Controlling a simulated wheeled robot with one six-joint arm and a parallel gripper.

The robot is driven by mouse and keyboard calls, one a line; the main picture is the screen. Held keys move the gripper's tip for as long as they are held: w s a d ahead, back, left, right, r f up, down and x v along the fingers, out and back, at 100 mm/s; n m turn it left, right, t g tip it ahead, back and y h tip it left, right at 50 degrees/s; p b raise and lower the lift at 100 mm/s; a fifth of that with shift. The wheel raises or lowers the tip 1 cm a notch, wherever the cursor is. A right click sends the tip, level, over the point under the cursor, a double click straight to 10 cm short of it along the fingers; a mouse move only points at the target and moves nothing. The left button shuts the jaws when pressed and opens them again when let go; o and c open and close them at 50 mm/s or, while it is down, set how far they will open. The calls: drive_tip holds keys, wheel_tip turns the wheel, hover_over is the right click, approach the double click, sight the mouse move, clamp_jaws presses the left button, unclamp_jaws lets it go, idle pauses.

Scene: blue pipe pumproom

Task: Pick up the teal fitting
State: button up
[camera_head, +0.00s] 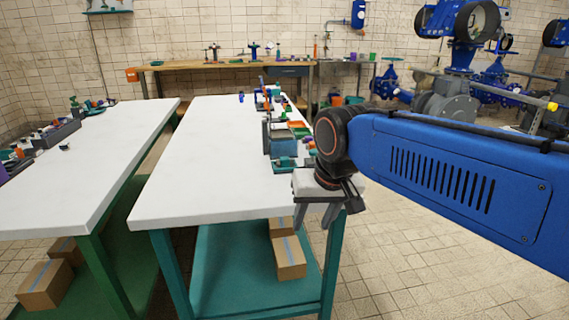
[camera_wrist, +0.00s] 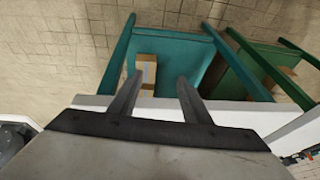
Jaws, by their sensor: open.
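My gripper (camera_head: 317,217) is open and empty, its fingers pointing down beside the front right corner of the near white table (camera_head: 195,165). In the wrist view its two fingers (camera_wrist: 160,82) stand apart with nothing between them. A small teal object (camera_head: 285,162) lies on the table's right side, just behind and left of my gripper. It is small and partly crowded by other items, so I cannot tell if it is the teal fitting. No fitting shows clearly in the wrist view.
Grey bins (camera_head: 267,136) and several small coloured parts line the table's right edge. Cardboard boxes (camera_head: 289,257) sit on its teal lower shelf (camera_head: 232,270). A second white table (camera_head: 90,165) stands left. The near table's middle is clear. Blue pumps and pipes (camera_head: 460,70) stand behind right.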

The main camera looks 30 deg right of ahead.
drive_tip(key=w+d+r+m+g, duration=0.25)
drive_tip(key=w+r+m, duration=0.65)
drive_tip(key=w+r, duration=0.6)
wheel_tip(320, 180, up, 5)
drive_tip(key=m+g, duration=0.2)
drive_tip(key=m, duration=0.6)
hover_over(285, 158)
drive_tip(key=shift+m+t, duration=0.25)
drive_tip(key=shift+m, duration=0.05)
drive_tip(key=f, duration=1.2)
drive_tip(key=shift+w, duration=0.2)
drive_tip(key=shift+s+f, duration=0.15)
drive_tip(key=shift+f, duration=2.5)
clamp_jaws()
